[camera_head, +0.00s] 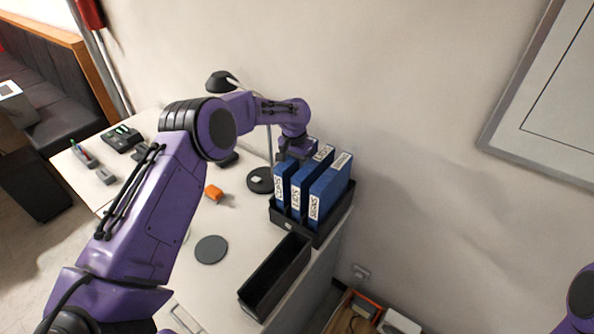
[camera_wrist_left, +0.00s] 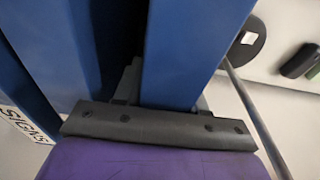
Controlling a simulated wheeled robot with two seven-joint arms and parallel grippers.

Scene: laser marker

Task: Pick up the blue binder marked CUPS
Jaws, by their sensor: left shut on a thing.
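The blue binder marked CUPS (camera_head: 284,188) stands upright at the left end of a row of blue binders in a black holder (camera_head: 318,238). In the head view my left gripper (camera_head: 294,153) is at its top, coming from above and behind. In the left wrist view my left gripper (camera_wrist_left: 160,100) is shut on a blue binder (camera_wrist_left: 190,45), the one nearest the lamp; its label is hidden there. My right gripper is out of view; only part of my right arm shows at the lower right edge.
Binders marked LIDS (camera_head: 307,190) and SIGNS (camera_head: 328,195) stand close beside it. A lamp (camera_head: 260,180) stands just left. The wall is close behind.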

